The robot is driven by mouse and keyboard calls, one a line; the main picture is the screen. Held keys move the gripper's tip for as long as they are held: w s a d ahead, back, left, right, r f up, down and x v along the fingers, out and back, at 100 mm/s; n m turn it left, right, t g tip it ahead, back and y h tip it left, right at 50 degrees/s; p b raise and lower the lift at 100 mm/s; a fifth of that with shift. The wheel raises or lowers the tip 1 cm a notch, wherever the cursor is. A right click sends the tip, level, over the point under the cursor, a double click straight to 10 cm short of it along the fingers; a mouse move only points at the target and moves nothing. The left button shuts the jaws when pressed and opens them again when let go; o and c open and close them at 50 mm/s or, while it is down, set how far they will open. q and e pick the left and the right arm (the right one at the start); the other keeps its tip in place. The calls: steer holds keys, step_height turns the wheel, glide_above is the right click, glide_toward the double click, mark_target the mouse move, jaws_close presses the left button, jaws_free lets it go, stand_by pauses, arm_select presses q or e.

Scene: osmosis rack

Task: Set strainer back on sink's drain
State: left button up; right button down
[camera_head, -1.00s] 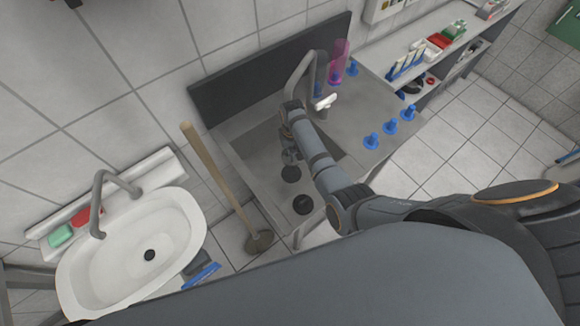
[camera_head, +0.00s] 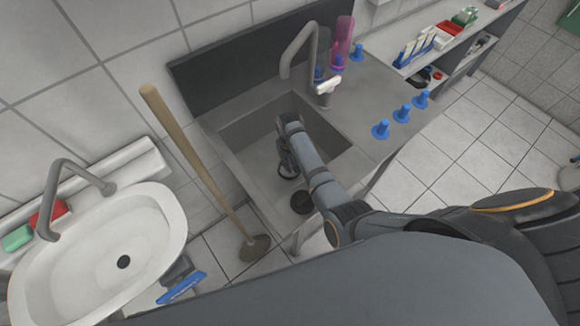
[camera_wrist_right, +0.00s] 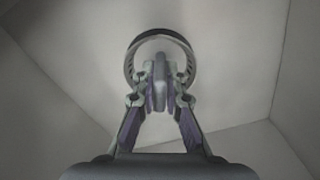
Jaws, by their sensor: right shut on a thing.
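My right gripper (camera_head: 288,168) is down inside the steel sink (camera_head: 245,140). In the right wrist view, the gripper (camera_wrist_right: 160,95) is shut on the grey upright middle part of the strainer (camera_wrist_right: 135,62), a round rim with slots along its sides. The fingers cover part of the strainer. In the head view, a dark rim shows at the gripper, mostly hidden by my wrist. A dark round disc (camera_head: 301,203) lies near the front of the sink, beside my forearm; I cannot tell whether it is the drain. My left gripper is out of view.
A grey tap (camera_head: 300,50) arches over the back of the sink. Several blue stands (camera_head: 381,129) are on the steel counter at the right. A wooden-handled plunger (camera_head: 200,170) leans at the sink's left. A white washbasin (camera_head: 100,250) is at the far left.

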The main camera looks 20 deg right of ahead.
steer(key=shift+w, duration=0.1)
steer(key=shift+f, duration=0.1)
steer(key=c, duration=1.4)
jaws_free()
steer(key=shift+c, duration=0.2)
